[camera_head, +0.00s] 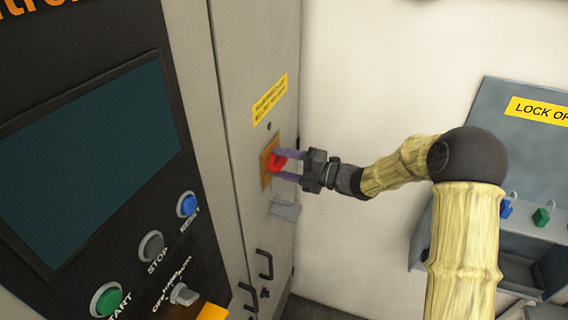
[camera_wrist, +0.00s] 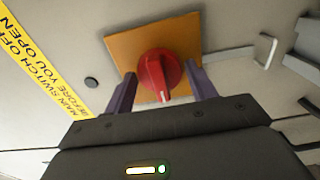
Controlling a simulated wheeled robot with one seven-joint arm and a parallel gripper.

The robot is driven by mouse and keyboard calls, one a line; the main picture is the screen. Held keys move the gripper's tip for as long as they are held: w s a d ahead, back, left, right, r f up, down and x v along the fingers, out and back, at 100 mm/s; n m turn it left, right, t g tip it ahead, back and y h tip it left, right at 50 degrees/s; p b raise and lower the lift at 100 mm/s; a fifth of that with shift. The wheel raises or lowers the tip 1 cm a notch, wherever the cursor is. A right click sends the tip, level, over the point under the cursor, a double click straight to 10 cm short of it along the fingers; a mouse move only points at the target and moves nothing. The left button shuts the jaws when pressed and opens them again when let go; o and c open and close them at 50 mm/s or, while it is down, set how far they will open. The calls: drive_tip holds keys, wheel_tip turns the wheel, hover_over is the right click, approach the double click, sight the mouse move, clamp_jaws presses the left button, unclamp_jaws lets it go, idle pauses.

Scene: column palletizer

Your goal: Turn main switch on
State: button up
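The main switch is a red rotary knob (camera_wrist: 160,72) on an orange-yellow plate (camera_wrist: 190,36), fixed to the side of the grey cabinet. In the head view the red knob (camera_head: 278,162) sits between the purple fingers of my gripper (camera_head: 287,166). In the wrist view my gripper (camera_wrist: 162,92) has its fingers apart, one on each side of the knob. Gaps show between both fingers and the knob, so it appears not to be gripped. A pale mark on the knob points down toward my gripper in the wrist view.
A yellow warning label (camera_head: 269,100) is above the switch. Black handles (camera_head: 264,265) stick out lower on the cabinet. The control panel with a dark screen (camera_head: 90,165) and several buttons is at left. A blue-grey lockout station (camera_head: 525,150) hangs at right.

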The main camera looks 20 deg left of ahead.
drive_tip(key=shift+s+a, duration=0.1)
drive_tip(key=c, duration=0.5)
drive_tip(key=shift+m, duration=0.3)
drive_tip(key=m+b, duration=0.1)
drive_tip(key=m, duration=0.6)
drive_tip(key=m+p, duration=0.1)
drive_tip(key=m, duration=0.2)
drive_tip(key=shift+r+m, duration=0.2)
drive_tip(key=shift+m, duration=0.1)
drive_tip(key=m+p, duration=0.2)
drive_tip(key=m, duration=0.1)
drive_tip(key=shift+m, duration=0.3)
drive_tip(key=shift+m+p, duration=0.75)
drive_tip(key=shift+m, duration=0.75)
drive_tip(key=shift+f, duration=0.1)
